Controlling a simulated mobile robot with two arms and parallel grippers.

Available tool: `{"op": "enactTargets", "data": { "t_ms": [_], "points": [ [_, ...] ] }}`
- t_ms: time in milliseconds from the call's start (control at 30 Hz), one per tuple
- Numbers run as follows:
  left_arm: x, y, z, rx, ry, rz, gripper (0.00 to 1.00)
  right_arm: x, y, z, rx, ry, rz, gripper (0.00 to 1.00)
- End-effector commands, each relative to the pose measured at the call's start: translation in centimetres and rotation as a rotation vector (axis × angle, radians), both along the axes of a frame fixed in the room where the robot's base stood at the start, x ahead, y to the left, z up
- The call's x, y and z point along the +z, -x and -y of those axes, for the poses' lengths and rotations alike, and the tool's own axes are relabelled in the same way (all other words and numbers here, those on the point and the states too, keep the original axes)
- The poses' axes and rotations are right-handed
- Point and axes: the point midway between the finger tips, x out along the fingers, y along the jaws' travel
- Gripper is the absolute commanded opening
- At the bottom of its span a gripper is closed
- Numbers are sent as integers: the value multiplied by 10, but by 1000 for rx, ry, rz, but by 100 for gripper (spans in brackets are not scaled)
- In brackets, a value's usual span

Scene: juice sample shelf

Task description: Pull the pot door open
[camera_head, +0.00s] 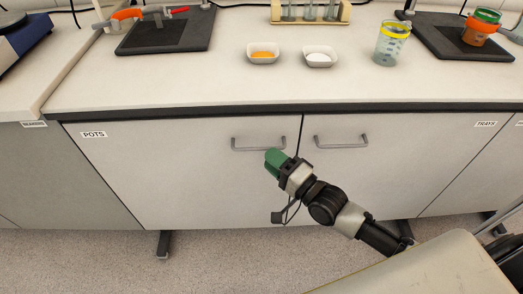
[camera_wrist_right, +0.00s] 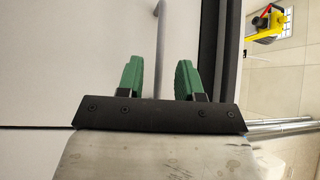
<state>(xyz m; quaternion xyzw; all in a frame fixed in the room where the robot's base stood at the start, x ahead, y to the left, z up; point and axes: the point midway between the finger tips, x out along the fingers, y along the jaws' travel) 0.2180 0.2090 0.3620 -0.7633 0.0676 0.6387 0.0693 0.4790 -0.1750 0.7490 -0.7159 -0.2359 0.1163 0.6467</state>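The pots door (camera_head: 165,180) is a white cabinet front labelled POTS, and it looks closed. Its grey bar handle (camera_head: 258,148) lies level near the top right of the door. My right gripper (camera_head: 273,160), with green fingers, is at the right end of this handle. In the right wrist view my right gripper (camera_wrist_right: 160,78) is open, and the handle (camera_wrist_right: 161,40) runs between its two fingers in the picture. A gap shows on both sides of the bar. I cannot tell how deep the bar sits between the fingers. My left gripper is not in view.
The trays door (camera_head: 390,180) with its own handle (camera_head: 341,142) adjoins on the right. The worktop (camera_head: 170,90) overhangs above, holding two small bowls, a yellow-rimmed cup (camera_head: 391,43) and a tube rack (camera_head: 310,12). The floor (camera_head: 235,260) before the pots door is clear.

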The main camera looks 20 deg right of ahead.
Motion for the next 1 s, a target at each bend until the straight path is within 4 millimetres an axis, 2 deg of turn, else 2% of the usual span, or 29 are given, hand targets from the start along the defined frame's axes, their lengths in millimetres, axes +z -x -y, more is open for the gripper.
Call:
{"op": "enactTargets", "data": {
  "t_ms": [100, 233, 600, 633, 867, 1000],
  "points": [
    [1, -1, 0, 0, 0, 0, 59, 3, -18, -10, -1, -1, 3, 36],
    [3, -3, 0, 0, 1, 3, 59, 4, -29, -17, 0, 1, 0, 36],
    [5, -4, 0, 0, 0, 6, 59, 5, -35, -20, 0, 1, 0, 36],
    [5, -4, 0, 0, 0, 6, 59, 5, -35, -20, 0, 1, 0, 34],
    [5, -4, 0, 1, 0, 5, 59, 5, -35, -20, 0, 1, 0, 0],
    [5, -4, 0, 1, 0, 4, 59, 5, -35, -20, 0, 2, -1, 0]
  ]
}}
